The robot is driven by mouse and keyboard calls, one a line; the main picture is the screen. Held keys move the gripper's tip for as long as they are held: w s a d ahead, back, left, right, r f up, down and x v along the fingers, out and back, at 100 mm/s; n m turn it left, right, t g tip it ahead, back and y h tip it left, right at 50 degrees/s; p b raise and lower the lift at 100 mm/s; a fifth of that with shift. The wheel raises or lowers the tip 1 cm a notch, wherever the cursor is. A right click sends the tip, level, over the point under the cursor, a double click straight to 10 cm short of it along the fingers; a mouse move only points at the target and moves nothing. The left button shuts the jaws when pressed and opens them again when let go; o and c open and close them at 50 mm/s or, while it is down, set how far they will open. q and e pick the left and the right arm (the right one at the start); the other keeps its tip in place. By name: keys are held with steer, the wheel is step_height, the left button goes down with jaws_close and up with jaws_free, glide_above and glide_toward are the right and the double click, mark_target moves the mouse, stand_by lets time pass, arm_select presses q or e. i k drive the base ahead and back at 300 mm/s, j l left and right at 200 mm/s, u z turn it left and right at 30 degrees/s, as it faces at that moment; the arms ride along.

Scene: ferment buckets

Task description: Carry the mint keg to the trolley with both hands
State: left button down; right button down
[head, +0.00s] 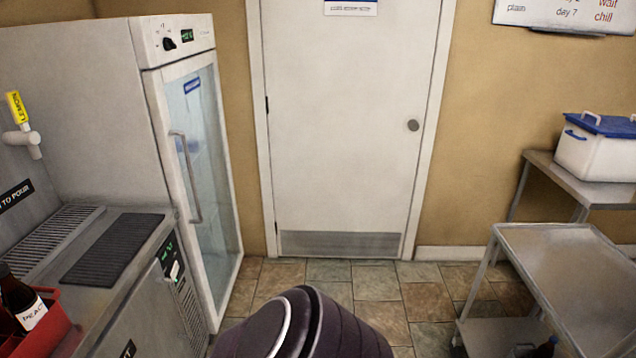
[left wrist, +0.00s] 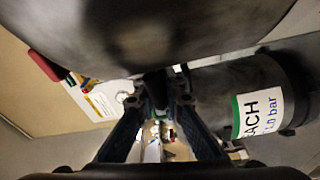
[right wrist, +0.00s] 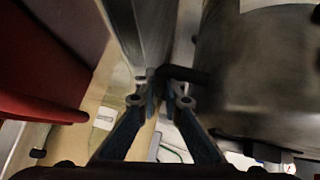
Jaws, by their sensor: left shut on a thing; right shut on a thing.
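The keg's curved grey metal body fills the top of the left wrist view (left wrist: 150,30) and the right side of the right wrist view (right wrist: 265,70). No mint label or colour shows on it. My left gripper (left wrist: 168,88) is shut on a dark part at its lower edge, likely a handle. My right gripper (right wrist: 160,88) is shut on a dark bar at the keg's side. The head view shows neither gripper nor the keg. A metal trolley (head: 565,262) with a flat, empty top stands at the lower right of the head view.
A glass-door fridge (head: 200,160) and steel counter (head: 140,235) line the left. A white cooler (head: 595,155) sits on a table beyond the trolley. Tiled floor (head: 375,280) before the door is clear.

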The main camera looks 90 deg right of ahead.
mark_target(584, 276)
steer(key=k+j+z, duration=0.15)
steer(key=k, duration=0.2)
steer(key=k+j+z, duration=0.25)
steer(key=z, duration=0.3)
steer(key=k+z, duration=0.25)
steer(key=z, duration=0.15)
steer(key=i+j+z, duration=0.1)
steer(key=z, duration=0.8)
steer(key=i+j+z, duration=0.15)
steer(key=z, duration=0.25)
steer(key=j+z, duration=0.25)
steer(key=z, duration=0.2)
steer(key=i+j+z, duration=0.1)
steer(key=j+z, duration=0.45)
steer(key=z, duration=0.3)
